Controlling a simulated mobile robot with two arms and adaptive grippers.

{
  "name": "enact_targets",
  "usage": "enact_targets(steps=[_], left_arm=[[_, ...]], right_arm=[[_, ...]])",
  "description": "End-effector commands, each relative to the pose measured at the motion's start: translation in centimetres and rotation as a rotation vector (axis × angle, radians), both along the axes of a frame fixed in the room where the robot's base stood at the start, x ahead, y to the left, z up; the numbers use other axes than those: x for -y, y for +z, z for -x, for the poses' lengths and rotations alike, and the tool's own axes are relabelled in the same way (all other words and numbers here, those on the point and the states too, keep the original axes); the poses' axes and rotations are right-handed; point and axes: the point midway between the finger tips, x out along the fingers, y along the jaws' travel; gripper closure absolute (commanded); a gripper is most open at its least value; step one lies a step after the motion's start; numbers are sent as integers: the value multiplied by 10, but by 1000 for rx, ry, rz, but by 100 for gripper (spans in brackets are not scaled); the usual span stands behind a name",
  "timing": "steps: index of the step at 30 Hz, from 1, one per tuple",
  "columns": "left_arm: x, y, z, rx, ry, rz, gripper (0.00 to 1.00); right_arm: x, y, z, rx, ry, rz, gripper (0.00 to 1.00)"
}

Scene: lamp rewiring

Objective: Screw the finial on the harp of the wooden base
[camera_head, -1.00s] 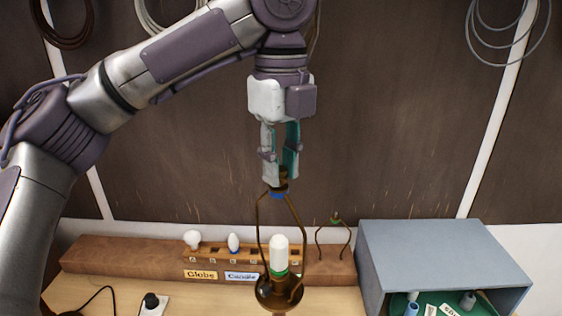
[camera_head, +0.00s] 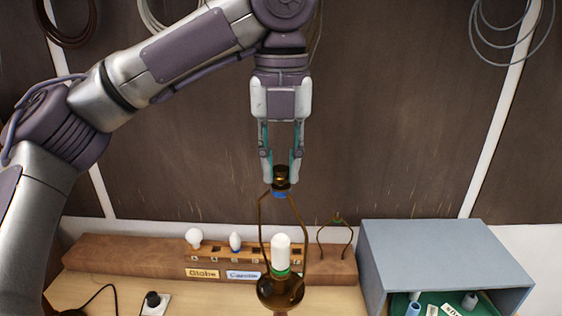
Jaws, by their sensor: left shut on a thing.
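The finial (camera_head: 281,175) is a small dark brass piece at the top of the harp, just above a blue band. The harp (camera_head: 264,225) is a brown wire loop around a white bulb (camera_head: 281,250) with a green collar. The bulb stands on the lamp's dark round top (camera_head: 279,292); the wooden base below is cut off by the picture's edge. My left gripper (camera_head: 281,178) points straight down and is shut on the finial, one finger on each side. My right gripper is not in view.
A wooden rack (camera_head: 120,258) with bulbs and "Globe" and "Candle" labels stands behind. A second, smaller harp (camera_head: 335,240) stands to the right. A grey-blue box (camera_head: 435,255) with a green interior is at the right. A socket plate (camera_head: 155,303) lies at the lower left.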

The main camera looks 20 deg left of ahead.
Motion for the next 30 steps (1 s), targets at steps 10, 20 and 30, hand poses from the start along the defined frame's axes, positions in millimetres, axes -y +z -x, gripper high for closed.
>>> enact_targets(steps=[10, 20, 30], left_arm=[[-2, 0, 0, 1, -491, 0, 100], [-3, 0, 0, 1, -692, 1, 100], [-3, 0, 0, 0, -689, 0, 48]], right_arm=[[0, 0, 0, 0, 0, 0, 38], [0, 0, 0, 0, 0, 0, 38], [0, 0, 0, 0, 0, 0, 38]])
